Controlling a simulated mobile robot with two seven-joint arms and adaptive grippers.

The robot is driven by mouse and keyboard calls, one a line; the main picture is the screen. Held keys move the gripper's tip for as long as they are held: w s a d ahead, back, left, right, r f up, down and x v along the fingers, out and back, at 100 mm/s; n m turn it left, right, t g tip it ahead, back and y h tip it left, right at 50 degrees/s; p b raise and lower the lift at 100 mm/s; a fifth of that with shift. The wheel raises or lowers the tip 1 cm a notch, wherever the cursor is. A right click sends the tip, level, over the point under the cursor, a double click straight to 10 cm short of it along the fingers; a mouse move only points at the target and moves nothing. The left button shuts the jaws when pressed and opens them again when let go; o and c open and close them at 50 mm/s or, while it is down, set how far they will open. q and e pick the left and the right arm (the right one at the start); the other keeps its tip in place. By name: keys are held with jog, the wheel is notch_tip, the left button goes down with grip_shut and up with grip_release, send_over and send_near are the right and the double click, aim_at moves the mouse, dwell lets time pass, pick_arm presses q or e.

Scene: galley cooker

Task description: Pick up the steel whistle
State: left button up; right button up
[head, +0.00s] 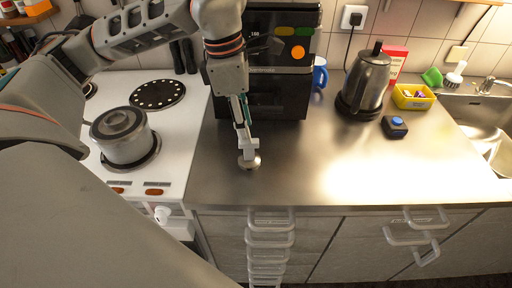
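A small round steel piece, which looks like the steel whistle (249,164), is on the steel worktop (320,180) near its front edge, right of the cooker. My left gripper (247,149) points down from above, with its fingertips at the top of the whistle. The fingers overlap in this view, so I cannot tell whether they are open or closed on it. The fingertips hide the top of the whistle. My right gripper is not in view.
A pot (121,137) stands on the white cooker (173,125) at the left. A black appliance (280,95) stands behind the gripper. A kettle (366,80), a blue-topped dark box (395,127) and a yellow tray (413,102) are at the right. The front middle worktop is clear.

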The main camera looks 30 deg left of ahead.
aim_at(249, 147)
pick_arm(q)
jog(key=shift+w+f, duration=0.15)
jog(key=shift+f, duration=0.45)
jog(key=shift+s+d+f, duration=0.15)
jog(key=shift+s+f, duration=0.15)
jog(key=shift+f, duration=0.35)
jog(key=f, duration=0.4)
jog(key=shift+w+d+f, duration=0.25)
jog(key=shift+w+f, duration=0.1)
jog(key=shift+f, duration=0.05)
grip_shut()
